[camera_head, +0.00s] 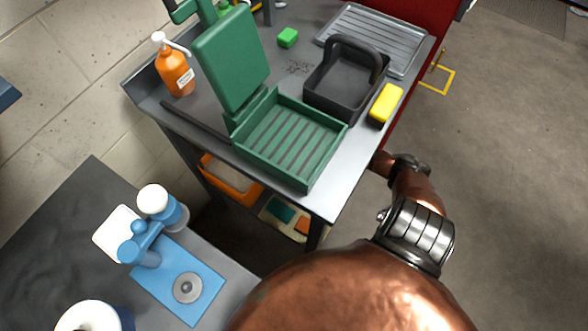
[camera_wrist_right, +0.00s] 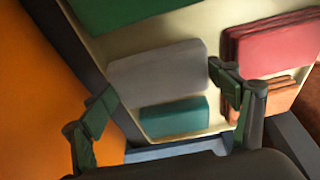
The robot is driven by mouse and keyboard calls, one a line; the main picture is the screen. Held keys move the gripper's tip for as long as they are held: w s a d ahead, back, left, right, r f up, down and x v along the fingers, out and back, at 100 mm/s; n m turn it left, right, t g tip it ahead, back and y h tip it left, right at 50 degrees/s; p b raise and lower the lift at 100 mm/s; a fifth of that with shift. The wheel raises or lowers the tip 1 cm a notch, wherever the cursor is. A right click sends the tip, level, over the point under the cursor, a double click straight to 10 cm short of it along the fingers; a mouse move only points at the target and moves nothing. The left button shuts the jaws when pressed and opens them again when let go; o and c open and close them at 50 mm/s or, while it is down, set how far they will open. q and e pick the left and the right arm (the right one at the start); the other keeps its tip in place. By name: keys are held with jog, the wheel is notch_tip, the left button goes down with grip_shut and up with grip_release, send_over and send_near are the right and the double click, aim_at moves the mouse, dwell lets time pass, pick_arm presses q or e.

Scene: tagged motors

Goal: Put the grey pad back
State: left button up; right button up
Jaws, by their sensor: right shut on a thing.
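The grey pad (camera_wrist_right: 158,72) shows in the right wrist view between the two fingertips of my right gripper (camera_wrist_right: 160,98). The fingers are spread to the pad's width and shut on it at its two sides. The pad is over or in a cream tray (camera_wrist_right: 222,118); I cannot tell whether it touches the tray's floor. In the head view the tray (camera_head: 270,208) shows partly, on a lower level under the bench. My right gripper is hidden there, with its arm reaching down beside the bench. My left gripper is not in view.
The tray also holds a teal pad (camera_wrist_right: 175,117), a green pad (camera_wrist_right: 125,12), red pads (camera_wrist_right: 272,42) and orange pads (camera_wrist_right: 270,98). An orange bin (camera_head: 228,183) stands beside it. The bench top (camera_head: 335,180) above carries a green box (camera_head: 290,140) and a dark basket (camera_head: 340,90).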

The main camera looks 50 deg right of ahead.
jog(key=shift+o, duration=0.6)
jog(key=shift+s+f, duration=0.35)
jog(key=shift+f, duration=0.45)
jog(key=o, duration=1.3)
jog(key=shift+c, duration=0.2)
jog(key=shift+o, duration=1.4)
jog(key=shift+d, duration=0.15)
jog(key=shift+w+r, duration=0.15)
jog(key=shift+r, duration=0.1)
jog(key=v, duration=1.1)
jog(key=shift+r, duration=0.3)
jog(key=shift+d, duration=0.1)
